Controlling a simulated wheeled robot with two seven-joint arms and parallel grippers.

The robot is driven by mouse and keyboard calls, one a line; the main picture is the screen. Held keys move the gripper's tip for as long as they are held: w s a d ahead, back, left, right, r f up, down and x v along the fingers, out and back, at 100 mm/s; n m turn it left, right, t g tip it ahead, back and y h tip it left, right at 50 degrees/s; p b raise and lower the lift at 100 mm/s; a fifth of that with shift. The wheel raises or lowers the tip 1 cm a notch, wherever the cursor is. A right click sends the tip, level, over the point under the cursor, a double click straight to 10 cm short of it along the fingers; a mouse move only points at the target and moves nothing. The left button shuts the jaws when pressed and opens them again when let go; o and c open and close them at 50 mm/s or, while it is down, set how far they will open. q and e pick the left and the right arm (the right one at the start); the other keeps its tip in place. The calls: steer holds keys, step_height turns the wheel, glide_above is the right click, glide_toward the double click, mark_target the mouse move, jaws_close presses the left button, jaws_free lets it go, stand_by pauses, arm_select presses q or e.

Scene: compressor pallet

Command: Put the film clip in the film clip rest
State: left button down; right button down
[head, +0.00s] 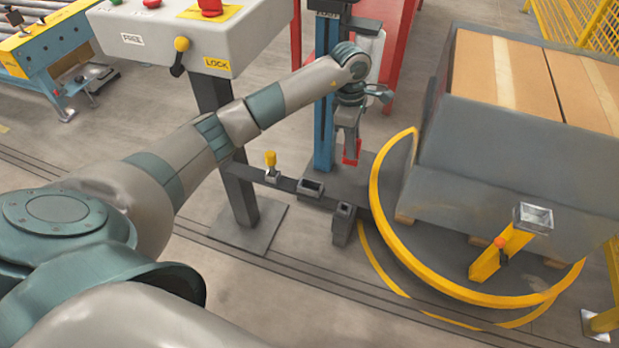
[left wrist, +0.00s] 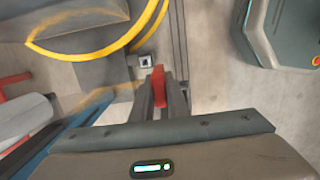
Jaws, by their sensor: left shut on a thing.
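My left gripper (head: 350,150) is shut on a red piece, which I take to be the film clip (head: 352,153). It is held above the floor in front of the blue column. In the left wrist view the red clip (left wrist: 158,84) stands between the fingertips (left wrist: 160,95). Two dark open-topped holders are on the low bar below: one holder (head: 311,188) to the left and one lower holder (head: 344,211) at the bar's right part. I cannot tell which is the film clip rest. The clip is apart from both. My right gripper is not in view.
A yellow ring (head: 375,200) curves around the grey-wrapped pallet load (head: 510,165) on the right. A yellow post (head: 500,255) with a metal cup stands by it. A yellow-topped knob (head: 270,160) rises from the bar. The control box (head: 190,40) stands behind my left arm.

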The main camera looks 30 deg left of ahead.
arm_select(q)
steer(key=s+a+f, duration=0.6)
steer(key=s+a, duration=0.1)
steer(key=a, duration=0.1)
steer(key=shift+a+f, duration=0.25)
steer(key=shift+a, duration=0.05)
steer(key=shift+f, duration=2.05)
steer(key=shift+f, duration=0.1)
steer(key=c, duration=1.7)
jaws_free()
steer(key=shift+c, duration=0.2)
